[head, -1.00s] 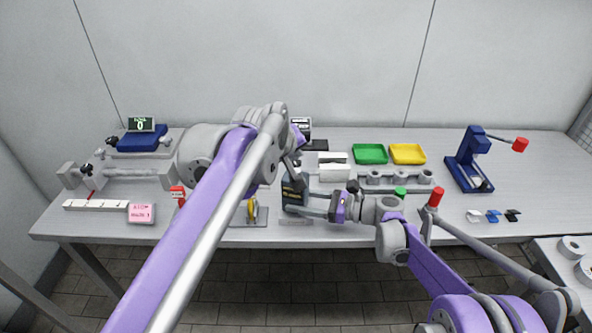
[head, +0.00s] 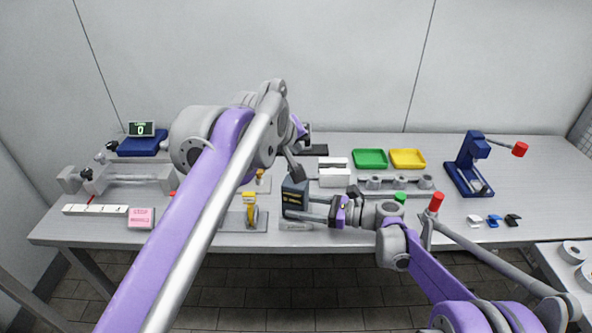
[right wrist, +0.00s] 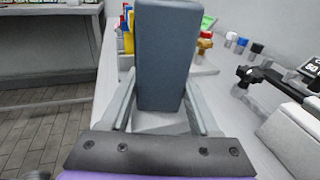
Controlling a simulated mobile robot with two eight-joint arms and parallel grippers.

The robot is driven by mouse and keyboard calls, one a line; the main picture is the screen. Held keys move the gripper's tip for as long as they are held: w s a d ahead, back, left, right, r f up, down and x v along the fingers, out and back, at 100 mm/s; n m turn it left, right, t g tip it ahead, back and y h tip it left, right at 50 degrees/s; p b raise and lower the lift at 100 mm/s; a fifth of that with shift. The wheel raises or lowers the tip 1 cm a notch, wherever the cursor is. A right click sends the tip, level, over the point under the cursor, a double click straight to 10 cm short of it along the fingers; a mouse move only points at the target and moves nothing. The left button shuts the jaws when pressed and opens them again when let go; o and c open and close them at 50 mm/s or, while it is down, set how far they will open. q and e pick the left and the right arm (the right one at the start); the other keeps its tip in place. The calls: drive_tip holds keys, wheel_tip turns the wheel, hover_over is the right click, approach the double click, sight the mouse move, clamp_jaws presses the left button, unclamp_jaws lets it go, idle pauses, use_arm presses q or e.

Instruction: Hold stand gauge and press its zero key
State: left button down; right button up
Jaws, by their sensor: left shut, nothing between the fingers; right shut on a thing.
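The stand gauge (head: 295,197) is a dark blue-grey upright block near the front edge of the table, with small light markings on its face. It fills the middle of the right wrist view (right wrist: 167,55), back side showing. My right gripper (head: 308,208) is shut on it, one finger along each side. My left gripper (head: 298,174) is shut and empty, pointing down just above the gauge's top; a small gap seems to show, but contact is hard to judge. The zero key cannot be made out.
A yellow-topped fixture (head: 250,210) stands close left of the gauge. A white block (head: 334,177) and a grey holder (head: 395,183) lie behind and right. Green (head: 370,158) and yellow (head: 407,158) trays are farther back. A blue press (head: 470,165) stands at right.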

drive_tip(key=o, duration=1.1)
drive_tip(key=shift+c, duration=0.2)
